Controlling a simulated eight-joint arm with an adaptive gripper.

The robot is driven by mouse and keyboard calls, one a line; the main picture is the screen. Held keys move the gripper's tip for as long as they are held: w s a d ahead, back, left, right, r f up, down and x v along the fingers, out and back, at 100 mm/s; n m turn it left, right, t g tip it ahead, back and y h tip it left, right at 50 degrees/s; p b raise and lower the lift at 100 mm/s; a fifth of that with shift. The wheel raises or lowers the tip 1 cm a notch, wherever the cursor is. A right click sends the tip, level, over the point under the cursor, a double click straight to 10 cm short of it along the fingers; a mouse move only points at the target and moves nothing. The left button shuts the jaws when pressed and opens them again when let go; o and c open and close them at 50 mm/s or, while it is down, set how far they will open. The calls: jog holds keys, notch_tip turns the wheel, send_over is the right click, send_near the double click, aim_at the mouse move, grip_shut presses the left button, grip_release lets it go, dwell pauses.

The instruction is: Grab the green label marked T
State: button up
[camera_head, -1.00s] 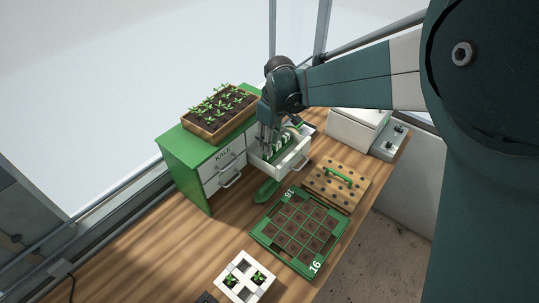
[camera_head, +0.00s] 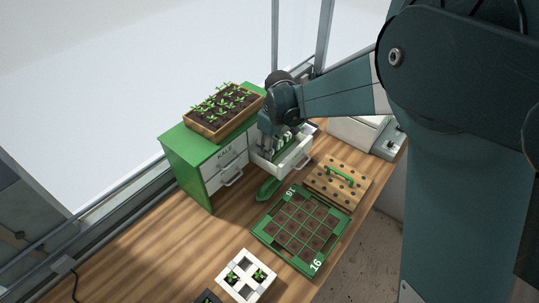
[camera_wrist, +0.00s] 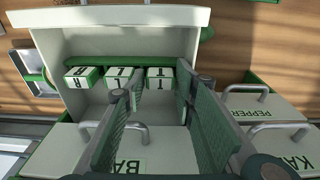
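Several green label blocks with white lettered faces stand in a row in the open white drawer (camera_wrist: 70,40). In the wrist view one at the left reads R (camera_wrist: 80,76), a middle one (camera_wrist: 118,74) looks like L or T, and the right one (camera_wrist: 160,76) looks like T or I. My gripper (camera_wrist: 160,92) is open, its two fingers apart over the drawer with the right-hand block between their tips in view. Contact cannot be told. In the head view my gripper (camera_head: 268,150) reaches down into the drawer (camera_head: 292,160) and hides part of the labels.
The green cabinet (camera_head: 190,155) carries a seedling tray (camera_head: 208,131) on top. Closed drawers with handles, marked KALE (camera_wrist: 298,160) and PEPPER (camera_wrist: 245,113), flank the open one. A green seed tray (camera_head: 262,238), a perforated board (camera_head: 325,190) and a white pot holder (camera_head: 236,285) lie on the table.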

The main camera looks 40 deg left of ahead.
dwell(0.5)
jog(key=c, duration=0.4)
jog(key=shift+r, duration=0.15)
notch_tip(320, 180, up, 10)
jog(key=shift+f, duration=0.2)
dwell(0.5)
dwell(0.5)
